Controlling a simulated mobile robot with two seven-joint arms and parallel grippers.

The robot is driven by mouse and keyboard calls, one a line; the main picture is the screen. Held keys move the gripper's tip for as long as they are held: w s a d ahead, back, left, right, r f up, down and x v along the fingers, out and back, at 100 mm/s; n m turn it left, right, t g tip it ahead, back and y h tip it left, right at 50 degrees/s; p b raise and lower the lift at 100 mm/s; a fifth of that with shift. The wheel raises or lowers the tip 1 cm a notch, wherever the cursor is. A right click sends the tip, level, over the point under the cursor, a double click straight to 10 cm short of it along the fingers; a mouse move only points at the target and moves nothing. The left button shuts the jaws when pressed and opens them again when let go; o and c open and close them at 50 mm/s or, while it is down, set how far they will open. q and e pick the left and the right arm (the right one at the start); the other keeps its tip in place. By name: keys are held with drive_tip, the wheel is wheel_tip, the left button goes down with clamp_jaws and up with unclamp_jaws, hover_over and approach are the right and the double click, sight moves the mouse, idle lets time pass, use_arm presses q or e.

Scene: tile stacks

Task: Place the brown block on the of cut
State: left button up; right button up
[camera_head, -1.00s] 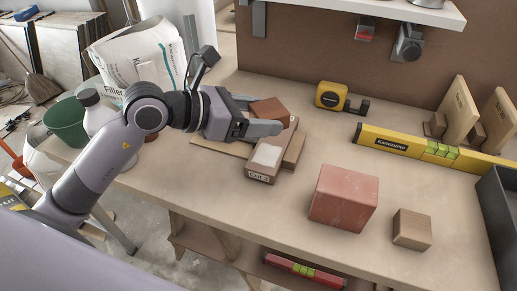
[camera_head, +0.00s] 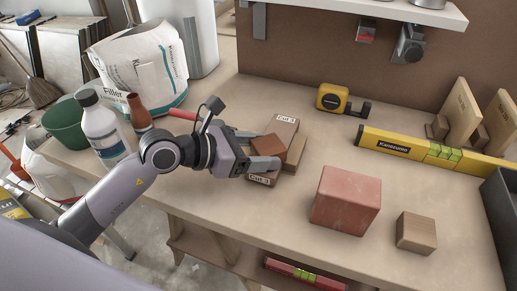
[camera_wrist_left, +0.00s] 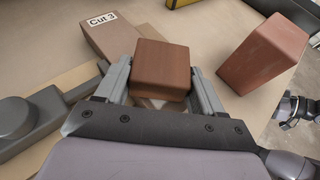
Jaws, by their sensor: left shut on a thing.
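The brown block (camera_head: 268,147) is between the fingers of my left gripper (camera_head: 262,150), which is shut on it. In the left wrist view the block (camera_wrist_left: 162,67) sits between both fingertips, slightly tilted. It is held over or against a cluster of flat pieces.
A large red block (camera_head: 345,200) and a small wooden block (camera_head: 415,233) stand to the right. A yellow tape measure (camera_head: 340,99) and yellow level (camera_head: 430,150) lie behind. Bottles (camera_head: 102,125) and a filler bag (camera_head: 140,65) are at left. A dark tray (camera_head: 498,200) is at the right edge.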

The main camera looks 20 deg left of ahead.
use_arm(q)
drive_tip(key=o, duration=1)
drive_tip(key=shift+f, duration=0.1)
drive_tip(key=shift+o, duration=0.2)
drive_tip(key=shift+r, duration=0.3)
drive_tip(key=v, duration=1.2)
drive_tip(key=shift+b, duration=0.35)
drive_tip(key=shift+f, duration=0.1)
